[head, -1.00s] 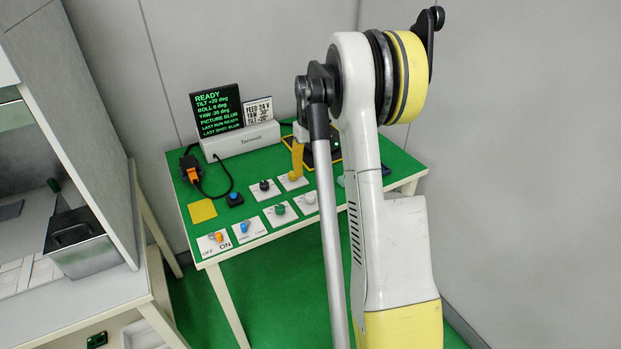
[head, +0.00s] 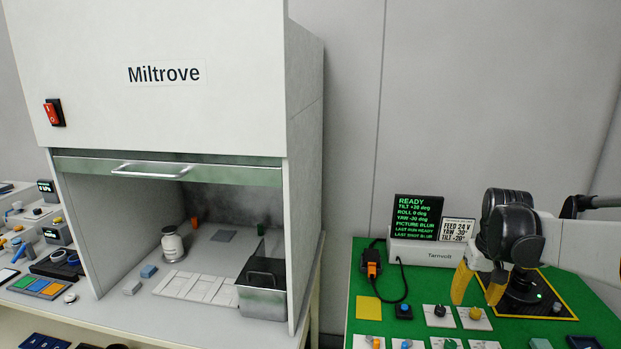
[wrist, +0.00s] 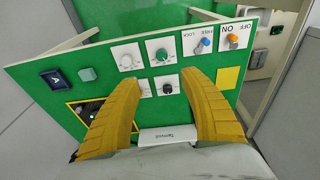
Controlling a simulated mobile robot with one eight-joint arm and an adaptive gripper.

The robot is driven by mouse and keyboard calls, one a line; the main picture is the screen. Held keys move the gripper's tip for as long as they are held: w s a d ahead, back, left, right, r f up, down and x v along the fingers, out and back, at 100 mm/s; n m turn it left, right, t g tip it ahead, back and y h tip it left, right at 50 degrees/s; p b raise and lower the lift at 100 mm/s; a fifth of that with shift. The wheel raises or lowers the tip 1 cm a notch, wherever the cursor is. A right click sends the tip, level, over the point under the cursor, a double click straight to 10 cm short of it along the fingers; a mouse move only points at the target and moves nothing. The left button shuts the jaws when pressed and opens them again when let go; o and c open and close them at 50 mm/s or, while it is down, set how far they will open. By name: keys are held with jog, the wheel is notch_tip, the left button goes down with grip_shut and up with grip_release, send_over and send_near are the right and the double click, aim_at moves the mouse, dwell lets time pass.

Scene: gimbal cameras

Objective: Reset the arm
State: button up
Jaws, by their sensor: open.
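My gripper (head: 478,287) hangs over the green table (head: 378,326) at the right of the head view, with two yellow fingers pointing down. In the wrist view my gripper (wrist: 160,120) has its two yellow fingers spread wide apart, with nothing between them but the table top and knob plates below. My arm reaches in from the right edge of the head view. A black pad with a yellow border lies partly behind my gripper.
The white Tarnvolt box (head: 425,251) carries a screen (head: 415,218) reading READY. Knob plates, a blue button (head: 404,306), a yellow square (head: 368,308) and an orange connector (head: 371,262) are on the table. A Miltrove hood (head: 170,110) stands left, holding a jar (head: 172,244) and a metal bin (head: 262,300).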

jog(key=s+a+r+n+t, duration=0.1)
jog(key=s+a+r, duration=0.2)
jog(key=s+a, duration=0.3)
jog(key=s+a+r+t, duration=0.2)
jog(key=s+a, duration=0.1)
jog(key=a, duration=0.5)
jog(key=s+a+f+n+t, duration=0.1)
jog(key=s+a+f+t, duration=0.1)
jog(key=s+a, duration=0.6)
jog(key=shift+s+a+f+y, duration=0.15)
jog(key=shift+s+f+y, duration=0.2)
jog(key=shift+s, duration=0.2)
dwell(3.2)
